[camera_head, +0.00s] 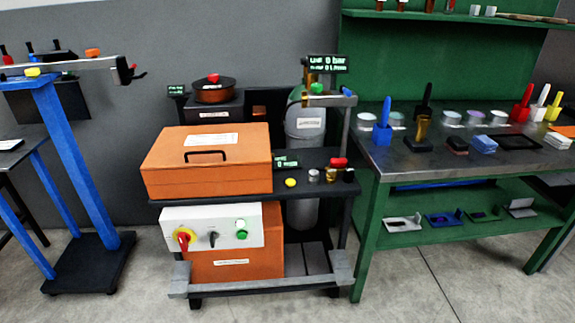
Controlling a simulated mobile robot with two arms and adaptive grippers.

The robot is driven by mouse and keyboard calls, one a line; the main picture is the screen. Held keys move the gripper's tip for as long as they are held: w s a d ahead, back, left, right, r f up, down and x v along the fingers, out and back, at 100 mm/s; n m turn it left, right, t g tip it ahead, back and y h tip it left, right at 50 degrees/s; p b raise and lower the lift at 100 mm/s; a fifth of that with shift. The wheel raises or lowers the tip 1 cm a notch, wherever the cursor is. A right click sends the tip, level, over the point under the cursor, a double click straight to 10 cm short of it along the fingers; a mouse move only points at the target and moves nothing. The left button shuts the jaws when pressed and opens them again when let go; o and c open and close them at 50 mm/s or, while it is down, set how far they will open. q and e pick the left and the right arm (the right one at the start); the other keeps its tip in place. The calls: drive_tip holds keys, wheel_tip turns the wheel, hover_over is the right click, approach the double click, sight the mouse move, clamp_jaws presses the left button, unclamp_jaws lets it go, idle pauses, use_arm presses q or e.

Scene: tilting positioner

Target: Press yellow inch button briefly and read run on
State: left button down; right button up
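A small round yellow button (291,183) sits on the dark top of the cart in the middle, right of an orange case. Another small yellow piece (33,72) shows on the beam of the blue stand at the far left. I cannot tell which of them is the inch button. A small display (287,162) with green digits stands behind the cart's yellow button; its text is too small to read surely. A larger display (328,63) above the grey cylinder seems to read 0 bar on its top line. Neither of my grippers is in view.
The orange case (206,160) covers the cart's left part. A white panel (212,226) below carries a red knob on yellow, a black switch and a green button. A green workbench (430,163) with tools stands right. The blue stand (68,150) is left. Floor in front is clear.

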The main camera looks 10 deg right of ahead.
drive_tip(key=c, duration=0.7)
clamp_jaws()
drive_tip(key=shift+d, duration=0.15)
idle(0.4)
